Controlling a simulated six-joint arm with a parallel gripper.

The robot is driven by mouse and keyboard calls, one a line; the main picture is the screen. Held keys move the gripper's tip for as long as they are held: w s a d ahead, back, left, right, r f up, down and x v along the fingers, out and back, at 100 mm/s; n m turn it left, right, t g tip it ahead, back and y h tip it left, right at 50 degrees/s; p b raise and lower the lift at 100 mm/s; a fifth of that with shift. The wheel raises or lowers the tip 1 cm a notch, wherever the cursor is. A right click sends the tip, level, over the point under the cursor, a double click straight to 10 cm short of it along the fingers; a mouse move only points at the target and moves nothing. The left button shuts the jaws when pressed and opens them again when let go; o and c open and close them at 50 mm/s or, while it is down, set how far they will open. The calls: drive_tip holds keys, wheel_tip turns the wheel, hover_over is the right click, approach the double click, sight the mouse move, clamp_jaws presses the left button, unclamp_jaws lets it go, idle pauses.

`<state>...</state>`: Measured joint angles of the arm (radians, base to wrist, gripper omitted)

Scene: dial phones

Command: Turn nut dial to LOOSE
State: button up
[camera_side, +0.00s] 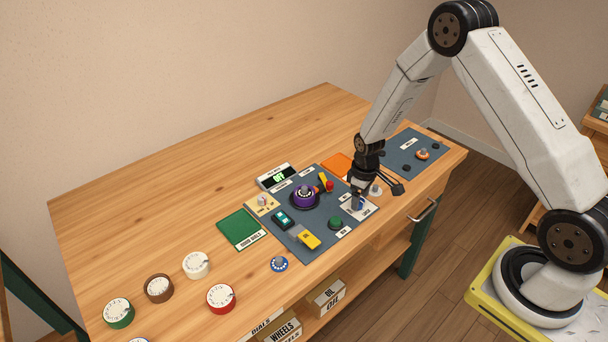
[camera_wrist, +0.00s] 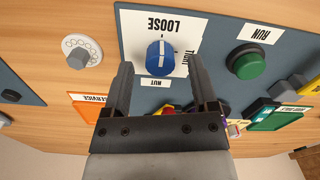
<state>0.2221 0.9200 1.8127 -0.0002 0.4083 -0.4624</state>
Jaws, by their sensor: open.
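The nut dial (camera_wrist: 160,58) is a blue round knob with a white line across it, on a white plate (camera_wrist: 184,42) marked LOOSE, with another word at the right edge. The line runs roughly up and down in the wrist view, its upper end toward LOOSE. The knob also shows in the side view (camera_side: 357,203), partly hidden by my gripper. My gripper (camera_wrist: 161,66) is open, with one finger on each side of the knob in the wrist view. Gaps show between fingers and knob; whether the tips reach down to its height I cannot tell.
A green RUN button (camera_wrist: 247,63) is beside the nut plate. An orange SERVICE card (camera_wrist: 88,107) and a white dial with a grey knob (camera_wrist: 77,54) lie on the other side. A purple dial (camera_side: 305,197) and a yellow switch (camera_side: 308,240) share the panel.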

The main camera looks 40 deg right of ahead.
drive_tip(key=shift+r, duration=3.35)
drive_tip(key=shift+s+a+r, duration=0.25)
drive_tip(key=shift+a+r, duration=0.1)
drive_tip(key=shift+r, duration=0.2)
drive_tip(key=s+a+r+m+t, duration=0.1)
drive_tip(key=s+a+r, duration=0.3)
drive_tip(key=s+r, duration=0.1)
drive_tip(key=s+a+r+m+t, duration=0.1)
drive_tip(key=s+a+r, duration=0.3)
drive_tip(key=s, duration=0.4)
drive_tip(key=shift+s+a+r+m+t, duration=0.3)
drive_tip(key=shift+a+r+m, duration=0.1)
drive_tip(key=shift+r, duration=0.4)
